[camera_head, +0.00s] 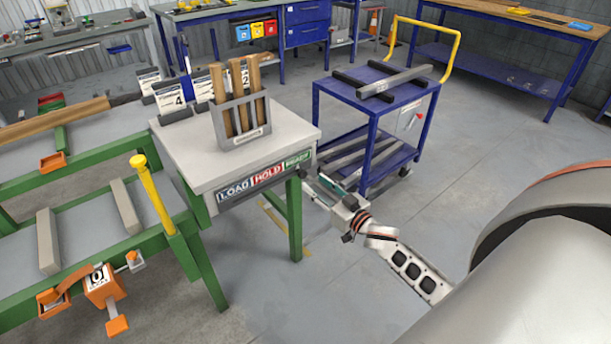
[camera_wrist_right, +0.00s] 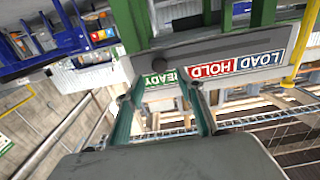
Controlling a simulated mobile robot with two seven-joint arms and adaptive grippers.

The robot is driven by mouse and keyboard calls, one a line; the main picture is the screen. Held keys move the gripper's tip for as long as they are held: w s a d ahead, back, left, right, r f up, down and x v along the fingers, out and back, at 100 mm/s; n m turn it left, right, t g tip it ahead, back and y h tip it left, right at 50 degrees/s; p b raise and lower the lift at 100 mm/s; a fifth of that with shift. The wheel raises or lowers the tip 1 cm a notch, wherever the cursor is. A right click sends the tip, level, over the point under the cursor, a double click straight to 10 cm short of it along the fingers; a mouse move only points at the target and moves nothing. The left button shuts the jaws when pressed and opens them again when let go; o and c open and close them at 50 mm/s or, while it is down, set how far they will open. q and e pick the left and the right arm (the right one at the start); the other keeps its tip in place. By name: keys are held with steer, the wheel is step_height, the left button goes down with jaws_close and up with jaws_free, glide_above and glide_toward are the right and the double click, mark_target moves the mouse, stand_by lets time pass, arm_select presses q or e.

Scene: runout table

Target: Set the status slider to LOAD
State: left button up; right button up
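The status panel (camera_head: 265,176) is on the front edge of a small grey-topped table, with a dark LOAD field, a red HOLD field and a green READY field from left to right. In the right wrist view the panel (camera_wrist_right: 213,69) appears upside down, with READY between my fingers. A small dark round spot (camera_wrist_right: 158,65) shows near READY; I cannot tell if it is the slider's knob. My right gripper (camera_head: 318,186) is open, low and just right of the panel's READY end. Its two green fingers (camera_wrist_right: 163,92) are spread and hold nothing visible. My left gripper is not in view.
A grey holder (camera_head: 243,122) with wooden-handled tools stands on the small table (camera_head: 200,158). A blue trolley (camera_head: 372,112) with dark bars stands behind my right gripper. A green-framed roller table (camera_head: 90,255) is at the left. Open floor lies in front at the right.

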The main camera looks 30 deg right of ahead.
mark_target(304, 175)
steer(key=w, duration=0.5)
steer(key=shift+w+a+f+b, duration=0.1)
steer(key=shift+w+a+b, duration=0.15)
steer(key=shift+w+b, duration=0.1)
jaws_close()
